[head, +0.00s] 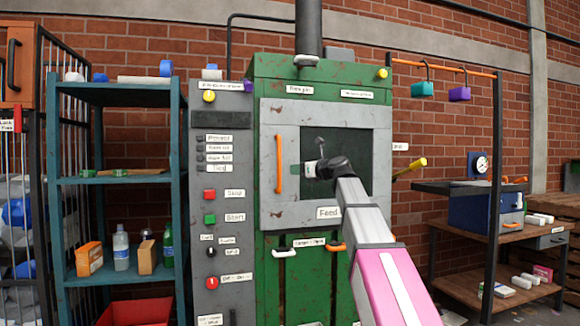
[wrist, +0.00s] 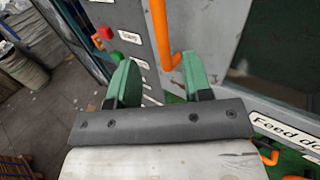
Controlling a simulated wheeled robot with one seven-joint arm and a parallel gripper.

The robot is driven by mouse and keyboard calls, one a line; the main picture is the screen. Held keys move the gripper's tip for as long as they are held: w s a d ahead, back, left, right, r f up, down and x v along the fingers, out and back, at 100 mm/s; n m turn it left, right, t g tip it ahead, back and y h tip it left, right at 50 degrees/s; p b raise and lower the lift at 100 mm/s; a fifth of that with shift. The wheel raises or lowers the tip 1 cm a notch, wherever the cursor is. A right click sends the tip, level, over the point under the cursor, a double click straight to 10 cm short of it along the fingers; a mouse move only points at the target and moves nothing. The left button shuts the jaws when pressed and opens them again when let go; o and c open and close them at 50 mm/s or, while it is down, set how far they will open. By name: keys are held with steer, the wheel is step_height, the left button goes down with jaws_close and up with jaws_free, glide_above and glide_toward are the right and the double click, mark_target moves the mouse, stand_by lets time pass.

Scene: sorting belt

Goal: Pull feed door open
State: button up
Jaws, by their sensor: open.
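The feed door (head: 300,213) is a grey scuffed panel with a dark window on the green machine (head: 278,72). It looks shut, flush with the machine front. Its orange vertical handle (head: 279,163) is on the door's left side. My gripper (head: 300,171) is in front of the door, just right of the handle in the head view, mostly hidden by my wrist. In the wrist view my gripper (wrist: 160,62) has its green fingers apart, and the handle (wrist: 160,30) shows between and beyond the fingertips. I cannot tell whether they reach around it. The door panel (wrist: 215,35) is at right.
The control panel (head: 229,265) with buttons stands left of the door. A teal shelf (head: 125,180) with bottles and boxes is further left. Small handles (head: 284,253) sit below the door.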

steer(key=shift+m, duration=0.3)
steer(key=x, duration=0.3)
steer(key=r+x, duration=0.1)
steer(key=x, duration=0.6)
steer(key=shift+w+r, duration=0.2)
steer(key=shift+r, duration=0.15)
steer(key=shift+s, duration=0.1)
jaws_close()
